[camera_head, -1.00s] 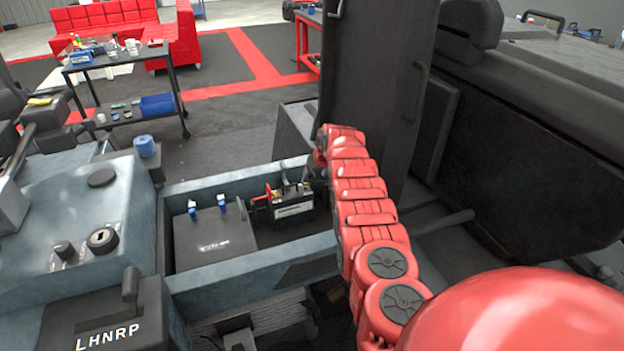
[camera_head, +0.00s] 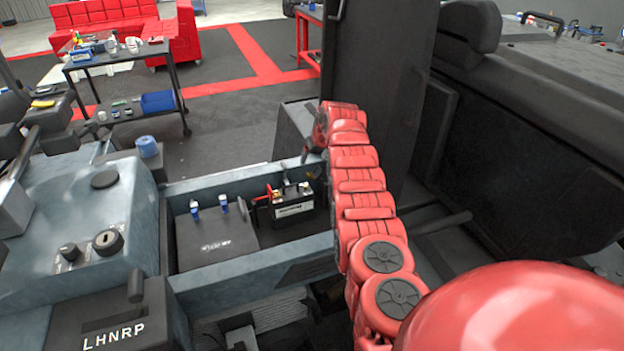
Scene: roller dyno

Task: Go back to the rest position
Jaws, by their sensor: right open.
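My right arm, red and segmented, reaches from the lower right up to the far end of an open grey-blue compartment (camera_head: 262,272). My right gripper (camera_head: 307,153) is a small dark shape at the arm's far end, above the compartment's far right corner. It is open, and I see nothing held in it. My left gripper is out of view. Inside the compartment, a black battery (camera_head: 293,203) with a white label and a red part stands below and left of my right gripper, apart from it.
A dark box (camera_head: 215,238) with two blue-topped pieces sits left of the battery. A console (camera_head: 75,215) with a key switch and an LHNRP selector stands at left. A cart (camera_head: 125,85) stands behind.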

